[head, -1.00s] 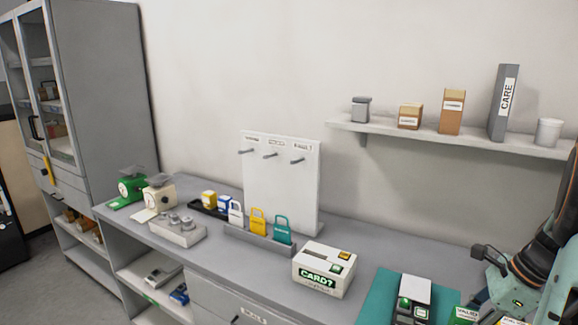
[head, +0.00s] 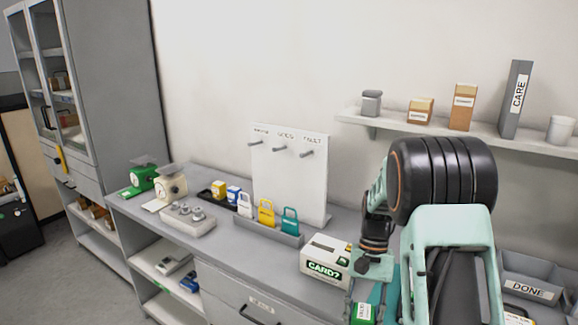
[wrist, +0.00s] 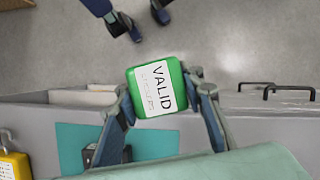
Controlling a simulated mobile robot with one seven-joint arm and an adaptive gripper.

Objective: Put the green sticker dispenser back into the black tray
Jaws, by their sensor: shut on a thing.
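The green sticker dispenser (wrist: 150,90) with a white VALID label is between the fingers of my gripper (wrist: 157,88) in the wrist view. My gripper is shut on it, and grey floor shows behind it. In the head view the dispenser (head: 363,314) is at the bottom edge, below my wrist and partly cut off. The black tray (head: 204,196) lies on the grey counter at the left, well away from my gripper. A yellow and a blue dispenser stand at it, and the padlock rack hides part of its right end.
A white CARD? box (head: 326,260) stands between my gripper and the tray. A rack with white, yellow and teal padlocks (head: 290,221) stands before a white peg board (head: 290,175). Scales (head: 172,184) are farther left. A DONE bin (head: 530,285) is at the right.

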